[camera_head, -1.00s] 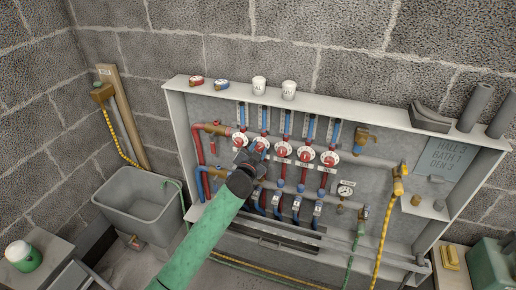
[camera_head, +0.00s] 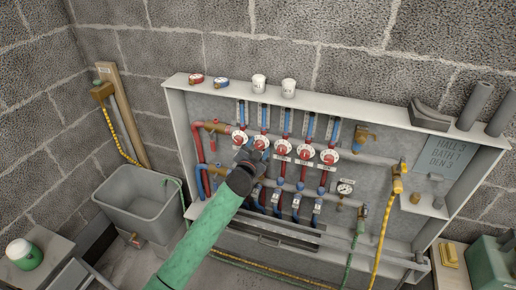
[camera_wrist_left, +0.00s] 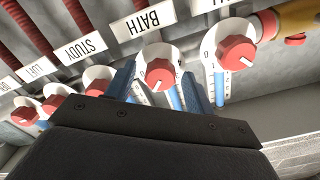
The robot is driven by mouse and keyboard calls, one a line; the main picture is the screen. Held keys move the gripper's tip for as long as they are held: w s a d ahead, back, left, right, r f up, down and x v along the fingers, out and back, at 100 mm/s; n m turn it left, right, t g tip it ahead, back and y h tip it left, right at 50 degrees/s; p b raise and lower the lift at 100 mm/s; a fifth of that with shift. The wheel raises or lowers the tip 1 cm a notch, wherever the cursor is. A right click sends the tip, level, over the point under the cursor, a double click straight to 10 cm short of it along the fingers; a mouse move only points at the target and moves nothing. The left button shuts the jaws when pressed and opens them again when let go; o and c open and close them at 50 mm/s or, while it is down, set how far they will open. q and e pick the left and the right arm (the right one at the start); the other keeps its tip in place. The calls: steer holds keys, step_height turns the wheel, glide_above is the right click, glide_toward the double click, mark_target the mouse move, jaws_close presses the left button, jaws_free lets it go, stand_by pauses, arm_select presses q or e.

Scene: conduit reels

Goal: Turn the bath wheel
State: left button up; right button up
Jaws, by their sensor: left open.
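The bath wheel (camera_wrist_left: 160,74) is a red knob with a pale pointer line on a white dial, beside a label reading BATH (camera_wrist_left: 150,20). In the head view it is the second wheel from the left (camera_head: 261,142), partly hidden by my gripper. My left gripper (camera_head: 251,154) is at this wheel. In the left wrist view its two blue-grey fingers (camera_wrist_left: 158,82) stand open, one on each side of the knob. I cannot tell whether a finger touches it. My right gripper is not in view.
Another red wheel (camera_wrist_left: 236,52) is close to the right of the bath wheel in the wrist view, and the STUDY wheel (camera_wrist_left: 98,80) is to its left. The cabinet (camera_head: 176,125) has a pressure gauge (camera_head: 345,187) and a yellow hose (camera_head: 382,235). A grey sink (camera_head: 140,200) stands at left.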

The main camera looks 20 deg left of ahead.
arm_select(q)
steer(key=s+b, duration=0.1)
steer(key=s, duration=0.6)
steer(key=shift+s+a, duration=0.15)
steer(key=shift+s, duration=0.2)
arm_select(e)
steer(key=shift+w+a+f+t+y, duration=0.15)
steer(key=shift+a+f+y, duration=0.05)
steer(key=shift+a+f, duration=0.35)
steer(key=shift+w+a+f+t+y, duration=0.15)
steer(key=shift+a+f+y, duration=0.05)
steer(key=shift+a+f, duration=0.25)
